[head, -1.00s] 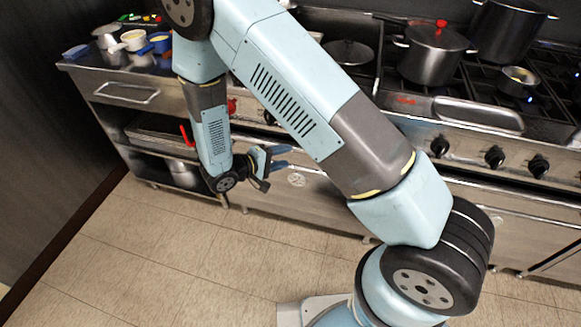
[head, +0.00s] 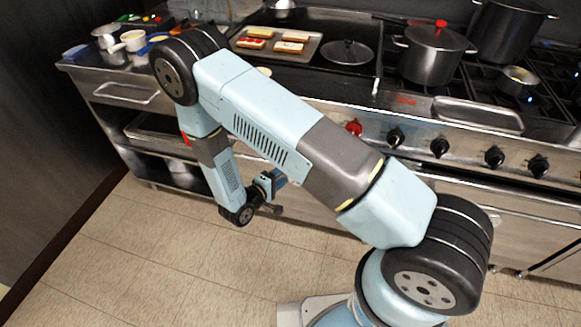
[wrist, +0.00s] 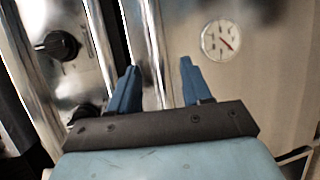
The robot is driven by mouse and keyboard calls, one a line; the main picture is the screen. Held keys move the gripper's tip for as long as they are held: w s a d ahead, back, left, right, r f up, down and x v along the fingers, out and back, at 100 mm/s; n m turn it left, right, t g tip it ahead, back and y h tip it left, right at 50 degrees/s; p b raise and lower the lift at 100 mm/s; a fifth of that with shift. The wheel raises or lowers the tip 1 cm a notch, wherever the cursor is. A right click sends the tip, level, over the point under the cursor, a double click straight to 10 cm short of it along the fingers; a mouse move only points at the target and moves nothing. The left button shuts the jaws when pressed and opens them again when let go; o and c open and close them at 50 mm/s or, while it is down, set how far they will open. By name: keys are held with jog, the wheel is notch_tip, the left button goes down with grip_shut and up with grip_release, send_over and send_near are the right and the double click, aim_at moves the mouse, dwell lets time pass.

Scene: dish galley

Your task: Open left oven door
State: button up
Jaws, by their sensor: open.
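The left oven door (wrist: 225,85) is steel with a round white gauge (wrist: 221,41) and fills the right of the wrist view. It looks shut. In the head view its front (head: 318,207) is partly hidden behind my arm. Its bright bar handle (wrist: 152,40) runs up the wrist view, just beyond my fingertips and roughly across the gap between them, nearer the left finger. My gripper (wrist: 160,66) is open with two blue fingers and nothing held. In the head view my gripper (head: 277,179) is low in front of the oven. I cannot tell whether a finger touches the handle.
A control panel with black knobs (wrist: 56,46) lies left of the handle in the wrist view. Above the ovens are a griddle with a toast tray (head: 278,46) and a pot with a red knob (head: 432,55). The tiled floor (head: 170,250) in front is clear.

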jog(key=x, duration=0.7)
jog(key=shift+w+d+f, duration=0.1)
jog(key=shift+w+f, duration=0.05)
jog(key=shift+c, duration=0.3)
grip_shut()
